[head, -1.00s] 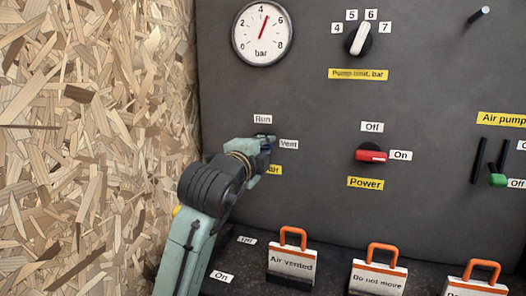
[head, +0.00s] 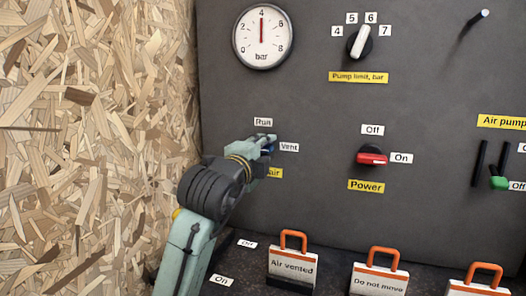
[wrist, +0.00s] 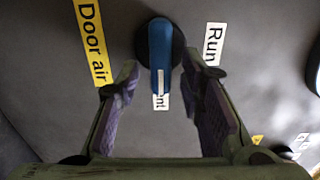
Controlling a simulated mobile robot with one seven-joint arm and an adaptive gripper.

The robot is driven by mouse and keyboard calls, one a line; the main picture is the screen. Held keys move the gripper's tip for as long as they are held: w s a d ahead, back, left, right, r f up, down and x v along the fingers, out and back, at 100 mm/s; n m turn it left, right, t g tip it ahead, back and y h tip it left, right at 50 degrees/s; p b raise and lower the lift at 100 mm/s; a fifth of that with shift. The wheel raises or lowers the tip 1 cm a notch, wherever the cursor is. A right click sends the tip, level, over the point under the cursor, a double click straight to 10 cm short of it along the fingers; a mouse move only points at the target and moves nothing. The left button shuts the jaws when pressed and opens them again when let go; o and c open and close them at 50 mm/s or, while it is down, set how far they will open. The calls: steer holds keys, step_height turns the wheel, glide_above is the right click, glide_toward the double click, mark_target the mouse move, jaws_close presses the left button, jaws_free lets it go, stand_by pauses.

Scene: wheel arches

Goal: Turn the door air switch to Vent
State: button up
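The door air switch (wrist: 160,48) is a blue lever knob on a dark round base in the wrist view. Its lever points down there, towards the Vent label (wrist: 161,103), and partly covers it. The Run label (wrist: 213,44) is on the right and the yellow Door air label (wrist: 90,42) on the left. My gripper (wrist: 163,88) is open, its purple-padded fingers on either side of the lever with gaps showing. In the head view my gripper (head: 266,143) mostly hides the switch; the Vent label (head: 289,147) is just right of it.
The pressure gauge (head: 262,35) reads about 4 bar. The red Power knob (head: 372,158) is to the right, with the pump limit knob (head: 359,42) above. Tags with orange handles, including Air vented (head: 292,264), stand below. A chipboard wall (head: 90,130) is close on the left.

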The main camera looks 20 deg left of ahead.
steer(key=shift+s, duration=0.1)
steer(key=s, duration=1.2)
steer(key=shift+a, duration=0.2)
steer(key=shift+r, duration=0.1)
